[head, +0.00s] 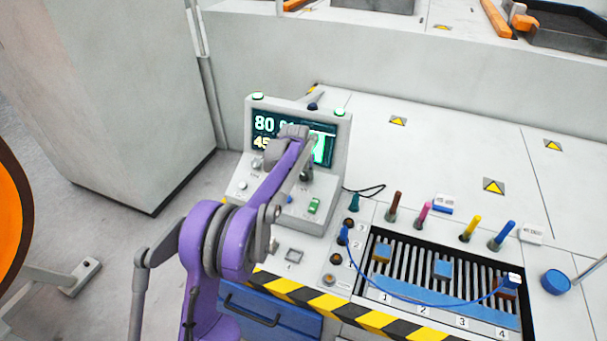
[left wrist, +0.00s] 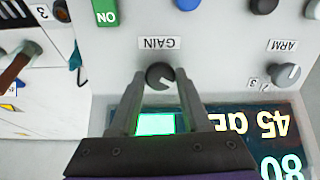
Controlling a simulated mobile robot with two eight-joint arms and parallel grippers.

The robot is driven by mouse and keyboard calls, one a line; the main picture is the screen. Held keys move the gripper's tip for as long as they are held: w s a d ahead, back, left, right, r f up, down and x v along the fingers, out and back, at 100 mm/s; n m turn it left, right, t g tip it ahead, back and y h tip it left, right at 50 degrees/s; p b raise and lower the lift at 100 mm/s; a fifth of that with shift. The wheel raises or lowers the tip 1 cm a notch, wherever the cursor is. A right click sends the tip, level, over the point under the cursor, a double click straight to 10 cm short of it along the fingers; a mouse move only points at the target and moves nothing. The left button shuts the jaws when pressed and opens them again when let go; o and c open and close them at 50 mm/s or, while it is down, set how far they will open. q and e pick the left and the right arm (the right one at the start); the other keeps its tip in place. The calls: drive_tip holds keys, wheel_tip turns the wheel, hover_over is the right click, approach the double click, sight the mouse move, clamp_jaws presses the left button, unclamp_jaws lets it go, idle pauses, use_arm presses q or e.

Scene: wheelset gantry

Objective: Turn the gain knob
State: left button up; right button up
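The gain knob (left wrist: 160,75) is a round dark knob under the GAIN label on the grey console (head: 284,210). My left gripper (left wrist: 161,72) reaches over the console screen, its two fingertips on either side of the knob. The fingers are apart, and a small gap seems to show beside the knob; contact is hard to judge. In the head view my left gripper (head: 307,172) is over the console's sloped panel, and my purple arm hides part of the screen and knobs. My right gripper is in neither view.
An ARM knob (left wrist: 287,75) and a green ON button (left wrist: 105,12) flank the gain knob. The lit screen (head: 265,125) stands behind. To the right are coloured handles, a slotted tray (head: 400,255) and a blue cable (head: 400,300).

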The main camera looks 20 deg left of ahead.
use_arm(q)
clamp_jaws()
drive_tip(key=m, duration=0.3)
drive_tip(key=shift+m, duration=0.3)
drive_tip(key=shift+m+t+b, duration=0.3)
drive_tip(key=shift+m+b, duration=0.15)
drive_tip(key=shift+m, duration=1.55)
drive_tip(key=o, duration=0.8)
unclamp_jaws()
